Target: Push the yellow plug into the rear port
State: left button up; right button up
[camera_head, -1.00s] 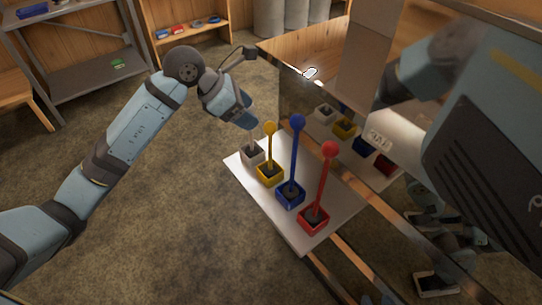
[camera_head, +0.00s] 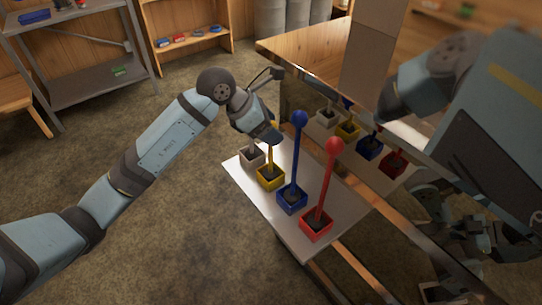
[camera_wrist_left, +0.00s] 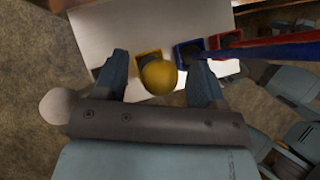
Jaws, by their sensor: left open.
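The yellow plug is an upright stick in a square yellow box (camera_head: 270,177); its ball top is hidden behind my left gripper in the head view. In the left wrist view the yellow ball (camera_wrist_left: 159,77) shows between the two fingers, which stand apart on either side. My left gripper (camera_head: 269,136) is open over the yellow stick. A grey box (camera_head: 252,157) sits at the far left end of the row. A pale grey ball (camera_wrist_left: 57,106) shows left of the gripper in the left wrist view. I cannot make out which opening is the rear port. My right gripper is not in view.
A blue ball-topped stick (camera_head: 299,119) and a red one (camera_head: 334,146) stand close by on the white board (camera_head: 245,182). A shiny metal wall to the right mirrors the boxes. Shelves (camera_head: 100,75) stand at the back left; the floor between is clear.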

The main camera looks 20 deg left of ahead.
pick_arm(q)
jog(key=c, duration=1.1)
jog(key=shift+o, duration=0.2)
jog(key=shift+r+p, duration=1.25)
jog(key=shift+r, duration=0.9)
jog(key=shift+r+p, duration=0.65)
jog(key=shift+r, duration=0.7)
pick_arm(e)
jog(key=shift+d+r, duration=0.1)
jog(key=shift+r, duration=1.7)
